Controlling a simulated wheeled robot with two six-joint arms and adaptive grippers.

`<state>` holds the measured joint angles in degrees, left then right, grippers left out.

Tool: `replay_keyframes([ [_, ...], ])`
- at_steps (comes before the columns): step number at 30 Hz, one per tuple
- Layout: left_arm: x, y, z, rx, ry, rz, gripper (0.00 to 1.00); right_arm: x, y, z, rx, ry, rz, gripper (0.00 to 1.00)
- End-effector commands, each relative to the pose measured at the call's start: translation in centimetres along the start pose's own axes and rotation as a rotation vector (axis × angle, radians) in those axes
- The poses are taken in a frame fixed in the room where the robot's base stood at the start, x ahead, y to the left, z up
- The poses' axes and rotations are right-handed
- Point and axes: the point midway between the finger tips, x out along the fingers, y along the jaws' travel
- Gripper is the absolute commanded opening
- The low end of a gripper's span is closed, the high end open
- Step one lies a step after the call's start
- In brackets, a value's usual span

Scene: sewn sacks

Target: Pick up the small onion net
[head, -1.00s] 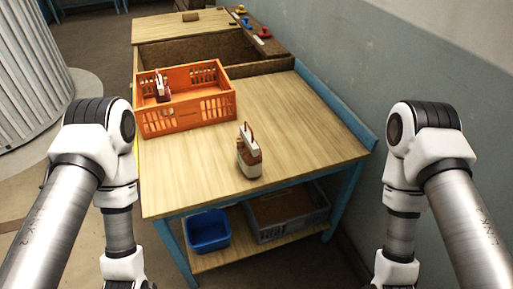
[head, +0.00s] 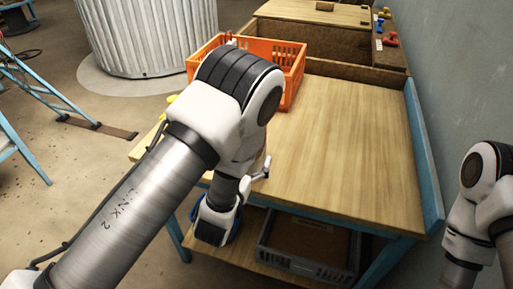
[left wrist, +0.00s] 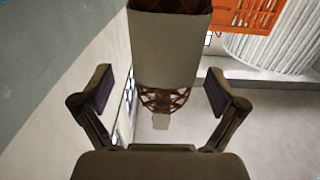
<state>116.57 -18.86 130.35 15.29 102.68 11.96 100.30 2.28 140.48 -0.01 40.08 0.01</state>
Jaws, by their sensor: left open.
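In the left wrist view the small onion net (left wrist: 163,101) shows as reddish-brown mesh with a wide beige band (left wrist: 166,48) around it. It lies between and beyond the fingers of my left gripper (left wrist: 158,78), which is open. I cannot tell whether either finger touches it. In the head view my left arm hides the net almost wholly. One finger of my left gripper (head: 262,170) shows there at the table's front left. My right arm shows at the right edge, but its gripper is out of view.
The wooden table (head: 340,150) is clear on its right, with a raised blue edge (head: 424,150). An orange crate (head: 285,62) stands at the back left, partly behind my arm. A grey crate (head: 308,250) sits on the lower shelf. A blue ladder (head: 50,85) stands left.

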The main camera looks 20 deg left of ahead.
Motion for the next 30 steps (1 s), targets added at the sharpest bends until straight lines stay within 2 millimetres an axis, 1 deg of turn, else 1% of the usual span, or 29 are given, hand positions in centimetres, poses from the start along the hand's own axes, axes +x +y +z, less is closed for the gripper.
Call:
replay_keyframes([
  [1, 0.7, -0.1, -0.2, -0.003, 0.001, -0.001, 0.96, -0.3, 0.0, 0.0, 0.0, 0.001, 0.0, 0.45],
  [6, 3.7, -0.5, -0.1, -0.002, 0.0, -0.002, 0.96, -0.8, 0.0, -0.1, 0.0, 0.002, 0.0, 0.45],
  [9, 5.0, -0.4, 0.0, -0.001, -0.003, -0.001, 0.96, -0.9, 0.0, -0.1, 0.0, 0.002, 0.0, 0.45],
  [15, 5.2, -0.4, 0.1, 0.0, -0.005, 0.0, 0.96, -0.8, 0.0, -0.1, 0.0, 0.002, 0.0, 0.45],
  [16, 5.2, -0.4, 0.1, 0.0, -0.005, 0.0, 0.92, -0.8, 0.0, -0.1, 0.0, 0.002, 0.0, 0.45],
  [17, 5.2, -0.4, 0.1, 0.0, -0.005, 0.0, 0.82, -0.8, 0.0, -0.1, 0.0, 0.002, 0.0, 0.45],
  [18, 5.2, -0.4, 0.1, 0.0, -0.005, 0.0, 0.68, -0.8, 0.0, -0.1, 0.0, 0.002, 0.0, 0.45],
  [20, 5.2, -0.4, 0.1, 0.0, -0.005, 0.0, 0.46, -0.8, 0.0, -0.1, 0.0, 0.002, 0.0, 0.45],
  [21, 5.2, -0.4, 0.1, 0.0, -0.005, 0.0, 0.32, -0.8, 0.0, -0.1, 0.0, 0.002, 0.0, 0.45],
  [23, 5.2, -0.4, 0.2, 0.0, -0.006, 0.0, 0.11, -0.8, 0.0, -0.1, 0.0, 0.002, 0.0, 0.45],
  [24, 5.2, -0.4, 0.2, 0.0, -0.006, 0.0, 0.04, -0.8, 0.0, -0.1, 0.0, 0.002, 0.0, 0.45],
  [30, 5.2, -0.4, 0.1, 0.0, -0.004, 0.0, 0.04, -0.9, 0.0, -0.1, 0.0, 0.002, 0.0, 0.45],
])
